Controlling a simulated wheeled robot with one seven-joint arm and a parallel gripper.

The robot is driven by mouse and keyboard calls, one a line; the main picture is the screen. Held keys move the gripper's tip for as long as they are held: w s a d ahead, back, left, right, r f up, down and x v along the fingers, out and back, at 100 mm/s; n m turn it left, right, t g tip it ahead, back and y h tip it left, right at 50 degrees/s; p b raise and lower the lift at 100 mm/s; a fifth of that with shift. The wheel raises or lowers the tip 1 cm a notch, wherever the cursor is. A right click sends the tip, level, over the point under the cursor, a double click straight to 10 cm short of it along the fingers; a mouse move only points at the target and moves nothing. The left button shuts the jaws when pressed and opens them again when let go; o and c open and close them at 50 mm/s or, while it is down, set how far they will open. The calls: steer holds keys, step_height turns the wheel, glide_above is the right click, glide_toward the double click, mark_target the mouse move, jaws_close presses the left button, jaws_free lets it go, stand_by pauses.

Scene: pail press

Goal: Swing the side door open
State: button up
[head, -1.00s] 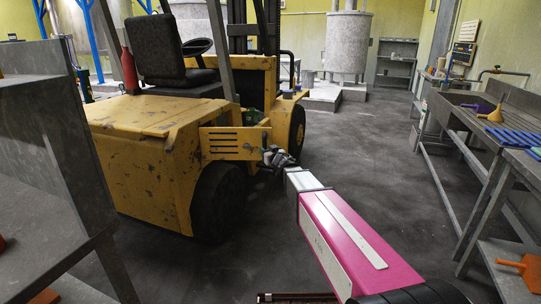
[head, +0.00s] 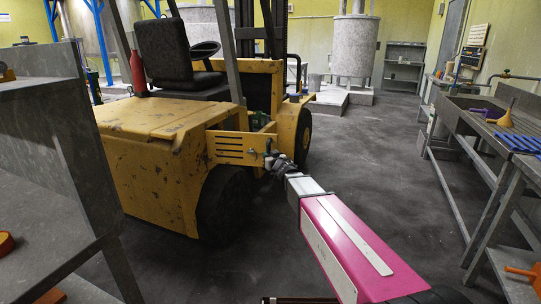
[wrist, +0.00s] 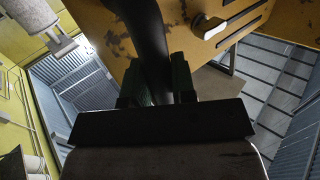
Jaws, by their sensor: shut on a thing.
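The side door (head: 230,148) is a scuffed yellow panel with dark slots on the flank of a yellow forklift (head: 150,140), above its rear wheel. It also fills the upper middle of the wrist view (wrist: 185,35), with a pale latch-like knob (wrist: 208,26). My gripper (head: 272,158) is at the panel's right end. In the wrist view, its green-edged fingers (wrist: 157,85) are shut on a dark upright bar (wrist: 150,35), apparently the door's handle. The bar's lower end is hidden between the fingers. How far the door stands open is hard to tell.
A grey metal bench (head: 50,150) stands close on the left. A workbench (head: 465,125) with a funnel (head: 506,118) and blue items lines the right side. The dark floor (head: 375,150) between forklift and workbench is clear. Grey tanks (head: 355,48) stand at the back.

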steer(key=shift+s+a, duration=0.2)
steer(key=shift+s, duration=0.45)
steer(key=shift+s+a, duration=0.25)
steer(key=shift+s, duration=0.4)
steer(key=shift+s+a, duration=0.2)
steer(key=shift+s, duration=0.45)
steer(key=shift+s+a, duration=0.25)
steer(key=shift+s, duration=0.25)
steer(key=shift+s+a, duration=0.2)
steer(key=shift+s, duration=0.3)
steer(key=o, duration=0.9)
steer(key=shift+o, duration=0.2)
